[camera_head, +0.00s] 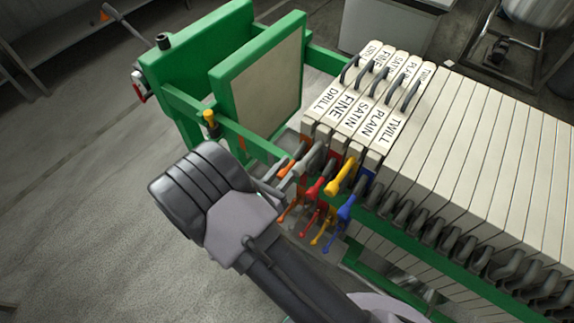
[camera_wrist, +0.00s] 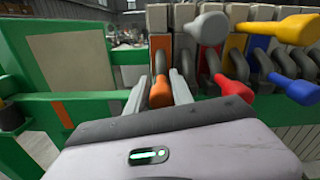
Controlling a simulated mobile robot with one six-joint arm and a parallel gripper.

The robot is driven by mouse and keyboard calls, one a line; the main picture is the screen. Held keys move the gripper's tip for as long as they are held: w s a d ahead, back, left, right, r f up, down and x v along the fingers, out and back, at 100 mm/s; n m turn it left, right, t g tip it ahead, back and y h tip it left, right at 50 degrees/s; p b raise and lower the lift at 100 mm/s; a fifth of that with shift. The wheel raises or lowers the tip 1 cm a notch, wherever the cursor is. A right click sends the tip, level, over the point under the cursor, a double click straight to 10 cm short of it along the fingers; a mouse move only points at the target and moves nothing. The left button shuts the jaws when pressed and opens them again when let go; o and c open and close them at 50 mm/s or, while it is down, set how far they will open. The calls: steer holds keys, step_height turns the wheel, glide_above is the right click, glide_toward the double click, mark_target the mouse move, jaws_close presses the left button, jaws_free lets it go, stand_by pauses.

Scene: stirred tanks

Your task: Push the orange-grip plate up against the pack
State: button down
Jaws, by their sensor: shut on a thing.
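The orange-grip plate (camera_head: 318,112), labelled DRILL, is the leftmost of the upright labelled plates. Its orange grip (camera_wrist: 160,92) sticks out toward me. My gripper (camera_wrist: 158,90) has one finger on each side of this grip and is shut on it. The head view shows my gripper (camera_head: 283,178) coming in from the lower left, partly hiding the grip. The pack of pale plates (camera_head: 475,150) stands to the right. In the wrist view the orange-grip plate is close beside its right neighbour; I cannot tell whether they touch.
Grey, red (camera_head: 322,181), yellow (camera_head: 343,174) and blue (camera_head: 352,200) grips stick out just right of my fingers. A green frame with a beige-faced plate (camera_head: 285,82) stands left. Open space lies between it and the labelled plates.

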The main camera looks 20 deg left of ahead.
steer(key=shift+d+f, duration=0.1)
steer(key=shift+d, duration=0.2)
steer(key=c, duration=1.5)
jaws_free()
steer(key=shift+c, duration=0.2)
steer(key=o, duration=0.4)
steer(key=shift+s+d, duration=0.1)
steer(key=shift+d, duration=0.05)
steer(key=shift+a, duration=0.2)
steer(key=shift+s+a, duration=0.1)
steer(key=shift+s, duration=0.25)
steer(key=p+v, duration=0.2)
steer(key=v, duration=1.4)
steer(key=shift+s+p, duration=0.3)
steer(key=shift+p, duration=0.05)
